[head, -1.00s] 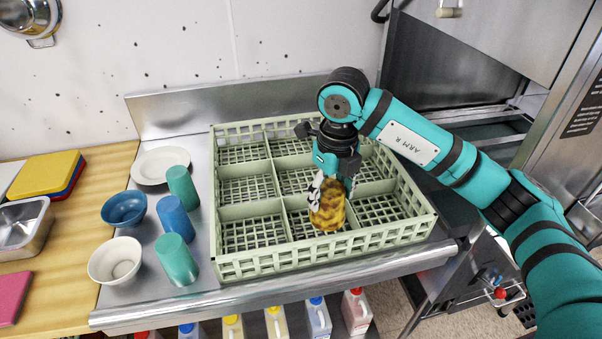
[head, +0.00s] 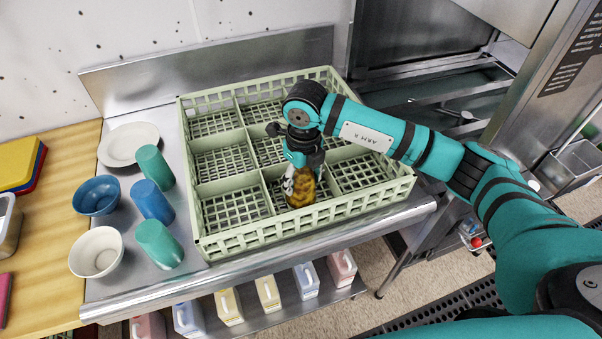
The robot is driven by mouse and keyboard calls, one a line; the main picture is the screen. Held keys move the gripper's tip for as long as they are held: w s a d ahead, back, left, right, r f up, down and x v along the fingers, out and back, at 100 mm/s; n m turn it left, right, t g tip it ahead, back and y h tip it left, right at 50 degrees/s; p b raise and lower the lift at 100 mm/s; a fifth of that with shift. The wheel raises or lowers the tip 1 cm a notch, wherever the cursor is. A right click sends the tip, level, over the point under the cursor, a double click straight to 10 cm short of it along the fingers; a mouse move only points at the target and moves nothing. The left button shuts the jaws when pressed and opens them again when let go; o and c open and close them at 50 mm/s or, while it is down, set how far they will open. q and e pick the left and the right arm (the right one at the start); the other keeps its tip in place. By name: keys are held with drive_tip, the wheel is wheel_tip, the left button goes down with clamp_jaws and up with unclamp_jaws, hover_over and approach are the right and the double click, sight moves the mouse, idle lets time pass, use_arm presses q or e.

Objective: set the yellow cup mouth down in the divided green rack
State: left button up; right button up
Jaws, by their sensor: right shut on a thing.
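The yellow cup (head: 301,190), mottled with brown, is in the front middle compartment of the divided green rack (head: 232,243). My right gripper (head: 301,172) is shut on it from above, and its fingers and wrist hide the cup's upper part. The cup looks upright, with its lower end down among the dividers. I cannot tell whether it touches the rack floor. The rack's other visible compartments are empty; my right arm covers some on the right. My left gripper is not in view.
Left of the rack stand a blue cup (head: 152,202), two green cups (head: 155,167) (head: 158,245), a white plate (head: 128,144), a blue bowl (head: 96,196) and a white bowl (head: 96,252). Several jugs (head: 228,306) stand on the shelf below the steel counter (head: 245,270).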

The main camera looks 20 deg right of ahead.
drive_tip(key=shift+f, duration=0.3)
drive_tip(key=o, duration=0.9)
drive_tip(key=shift+r, duration=0.1)
drive_tip(key=shift+o, duration=1.2)
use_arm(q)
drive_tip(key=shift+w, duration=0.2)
